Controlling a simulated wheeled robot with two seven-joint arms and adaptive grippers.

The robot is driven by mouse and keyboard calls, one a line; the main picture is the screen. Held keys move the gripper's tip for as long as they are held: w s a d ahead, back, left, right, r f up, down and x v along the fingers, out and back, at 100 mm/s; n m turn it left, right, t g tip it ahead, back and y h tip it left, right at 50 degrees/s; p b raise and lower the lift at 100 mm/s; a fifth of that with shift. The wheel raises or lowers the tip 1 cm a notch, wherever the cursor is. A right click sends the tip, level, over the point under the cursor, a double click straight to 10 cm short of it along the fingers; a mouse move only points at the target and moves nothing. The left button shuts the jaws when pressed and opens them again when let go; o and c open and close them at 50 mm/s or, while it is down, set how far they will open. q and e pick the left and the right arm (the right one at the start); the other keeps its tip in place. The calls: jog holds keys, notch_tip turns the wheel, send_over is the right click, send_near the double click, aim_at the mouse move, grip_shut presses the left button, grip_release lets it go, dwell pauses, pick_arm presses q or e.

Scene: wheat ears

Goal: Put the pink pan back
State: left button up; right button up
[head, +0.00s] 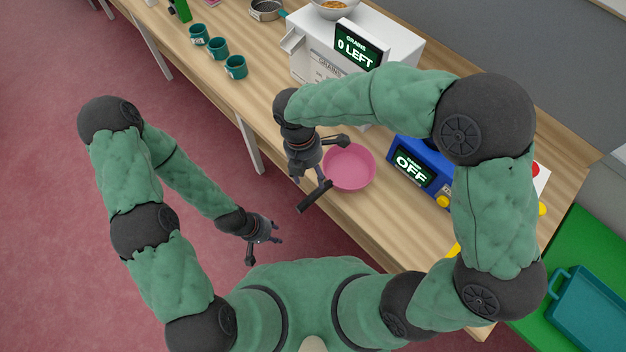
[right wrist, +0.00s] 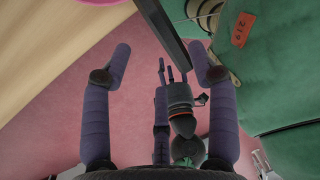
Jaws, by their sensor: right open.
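The pink pan (head: 352,168) lies near the front edge of the wooden counter in the head view, with its dark handle (head: 313,197) pointing down-left past the edge. The handle also shows in the right wrist view (right wrist: 168,35), where its end lies between the fingertips. My right gripper (head: 326,163) is beside the pan, above the handle; its fingers are spread wide in the right wrist view (right wrist: 160,50), with gaps to the handle. My left gripper (head: 264,249) hangs over the floor, fingers apart and empty; it also shows in the right wrist view (right wrist: 176,75).
A blue device reading OFF (head: 420,170) stands just right of the pan. A white grain dispenser reading 0 LEFT (head: 400,48) stands behind. Several teal cups (head: 236,67) are at the back left. A teal tray (head: 590,310) lies on a green surface at right.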

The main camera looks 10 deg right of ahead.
pick_arm(q)
jog(key=shift+r, duration=0.2)
pick_arm(e)
jog(key=shift+w+a+r, duration=0.15)
jog(key=shift+r, duration=1.15)
